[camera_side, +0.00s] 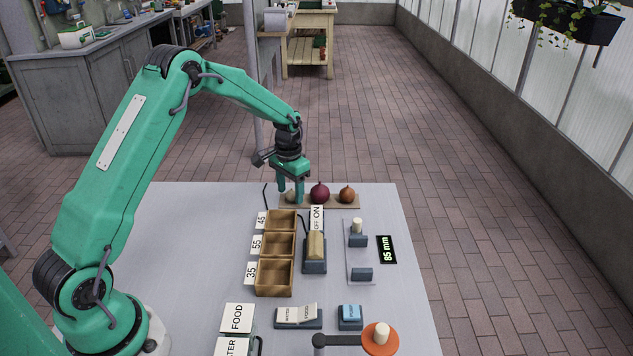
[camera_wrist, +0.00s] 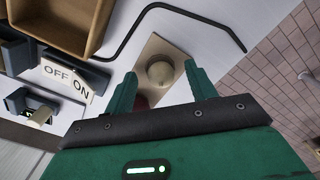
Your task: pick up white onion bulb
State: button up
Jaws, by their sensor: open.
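My gripper (camera_side: 291,190) is open at the far edge of the table, its fingers pointing down at the left end of a small wooden board (camera_side: 333,205). The white onion bulb (camera_side: 290,196) is pale and partly hidden by the fingers in the side view. In the wrist view the white onion bulb (camera_wrist: 160,71) shows between the two fingertips, with a gap on each side. It sits on the board (camera_wrist: 153,44). Whether the fingers touch it cannot be told.
A dark red onion (camera_side: 319,192) stands close to the right of the gripper, and a brown onion (camera_side: 347,195) farther right. A thin black bent rod (camera_wrist: 190,12) lies beside the board.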

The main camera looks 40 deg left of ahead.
jog(key=shift+f, duration=0.4)
jog(key=c, duration=1)
